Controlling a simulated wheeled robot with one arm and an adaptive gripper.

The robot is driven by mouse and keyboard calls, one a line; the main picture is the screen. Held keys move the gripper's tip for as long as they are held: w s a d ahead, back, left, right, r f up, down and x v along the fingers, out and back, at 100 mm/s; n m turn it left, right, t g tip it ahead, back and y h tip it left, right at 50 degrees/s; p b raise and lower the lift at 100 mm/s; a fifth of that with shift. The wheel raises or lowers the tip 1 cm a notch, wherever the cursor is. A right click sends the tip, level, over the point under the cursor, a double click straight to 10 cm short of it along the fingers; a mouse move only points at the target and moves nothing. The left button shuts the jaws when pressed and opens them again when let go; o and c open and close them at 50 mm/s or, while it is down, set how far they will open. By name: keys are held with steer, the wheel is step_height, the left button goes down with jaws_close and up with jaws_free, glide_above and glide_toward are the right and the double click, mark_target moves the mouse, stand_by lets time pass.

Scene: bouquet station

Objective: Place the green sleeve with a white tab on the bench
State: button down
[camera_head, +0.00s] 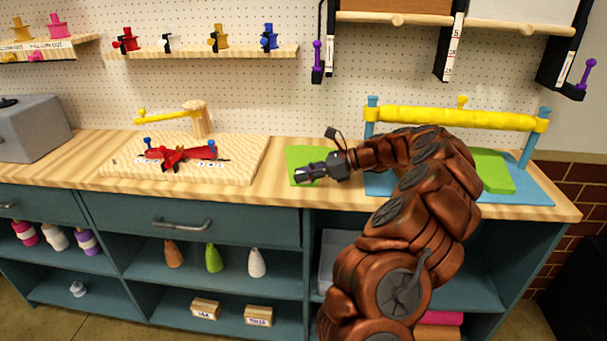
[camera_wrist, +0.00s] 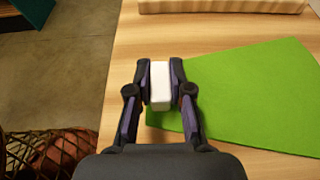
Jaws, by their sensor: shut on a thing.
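The green sleeve (camera_head: 301,156) lies flat on or very close above the wooden bench (camera_head: 282,143), left of the blue stand. In the wrist view the sleeve (camera_wrist: 250,95) spreads to the right of my gripper. My gripper (camera_head: 311,174) is over the sleeve's near left part. In the wrist view my gripper (camera_wrist: 159,85) is shut on the white tab (camera_wrist: 160,86), at the sleeve's left end. I cannot tell whether the sleeve's whole underside touches the bench.
A wooden board (camera_head: 245,165) with a red bow (camera_head: 180,156) lies to the left. A blue stand (camera_head: 535,187) with a yellow roll (camera_head: 450,117) is to the right, with another green piece (camera_head: 492,171) on its base. A grey box (camera_head: 32,125) stands far left.

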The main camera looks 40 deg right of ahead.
steer(key=c, duration=1.1)
jaws_free()
steer(key=shift+o, duration=0.2)
steer(key=v, duration=1.2)
steer(key=shift+r, duration=0.1)
